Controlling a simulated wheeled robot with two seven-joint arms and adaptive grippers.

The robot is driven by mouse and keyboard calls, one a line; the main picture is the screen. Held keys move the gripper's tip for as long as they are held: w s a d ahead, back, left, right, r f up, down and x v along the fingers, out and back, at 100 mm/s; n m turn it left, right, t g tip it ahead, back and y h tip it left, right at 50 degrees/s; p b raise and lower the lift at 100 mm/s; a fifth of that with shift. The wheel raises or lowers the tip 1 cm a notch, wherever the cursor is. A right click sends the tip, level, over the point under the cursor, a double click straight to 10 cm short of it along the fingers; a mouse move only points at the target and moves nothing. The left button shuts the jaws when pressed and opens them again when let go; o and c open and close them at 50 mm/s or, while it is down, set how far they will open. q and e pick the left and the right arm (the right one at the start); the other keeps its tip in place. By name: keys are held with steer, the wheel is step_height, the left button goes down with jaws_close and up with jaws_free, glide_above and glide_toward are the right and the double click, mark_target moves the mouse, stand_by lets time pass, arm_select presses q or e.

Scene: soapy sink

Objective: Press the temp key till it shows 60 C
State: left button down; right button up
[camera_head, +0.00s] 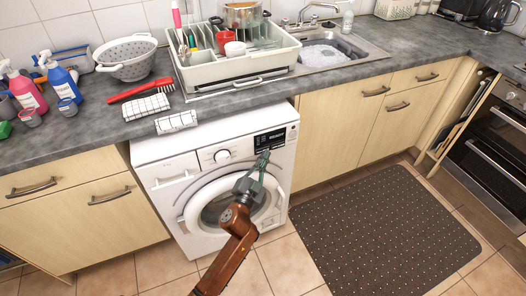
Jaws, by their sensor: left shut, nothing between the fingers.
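My left gripper (263,158) is shut and empty. Its fingertips are at the lower edge of the panel, in front of it; I cannot tell whether they touch. It hides part of the panel's lower edge and of the door. My right gripper is not in view.
The counter above holds a dish rack (240,68), a colander (126,57), a red brush (140,90), checked cloths (146,106) and spray bottles (62,84). A sink (325,52) is at the back. A dark mat (380,235) lies on the tiled floor. Space before the machine is otherwise clear.

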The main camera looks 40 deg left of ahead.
arm_select(q)
steer(key=shift+w+a, duration=0.15)
steer(key=shift+a, duration=0.2)
stand_by(0.4)
stand_by(0.3)
steer(key=shift+s+d, duration=0.3)
steer(key=shift+d, duration=0.45)
steer(key=shift+s+d, duration=0.3)
steer(key=shift+d, duration=0.45)
steer(key=shift+s+d, duration=0.35)
steer(key=shift+d, duration=0.45)
steer(key=shift+s+d, duration=0.3)
steer(key=shift+d, duration=0.45)
